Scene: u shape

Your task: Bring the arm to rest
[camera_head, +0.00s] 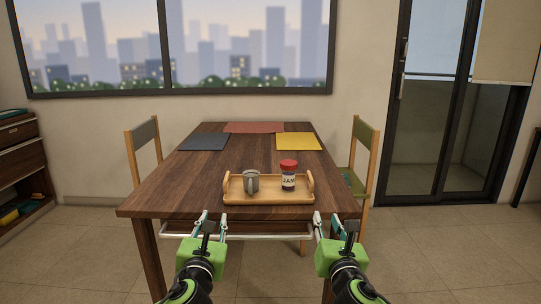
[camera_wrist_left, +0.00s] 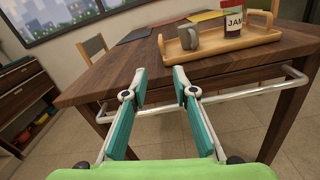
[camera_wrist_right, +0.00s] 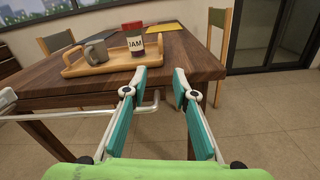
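My left gripper (camera_head: 211,222) is in front of the table's near edge, at the left. In the left wrist view its fingers (camera_wrist_left: 159,82) stand apart with nothing between them. My right gripper (camera_head: 333,223) is in front of the near edge at the right. In the right wrist view its fingers (camera_wrist_right: 160,80) also stand apart and hold nothing. Both grippers are clear of the wooden tray (camera_head: 268,198) on the table. The tray holds a grey mug (camera_head: 251,182) and a jam jar (camera_head: 288,178) with a red lid, both upright.
The dark wooden table (camera_head: 155,200) has a pale rail (camera_wrist_left: 240,96) along its near side, close to both grippers. Blue-grey (camera_head: 204,142), red (camera_head: 254,128) and yellow (camera_head: 298,142) mats lie farther back. Chairs stand left (camera_head: 143,135) and right (camera_head: 364,140). Floor is open at both sides.

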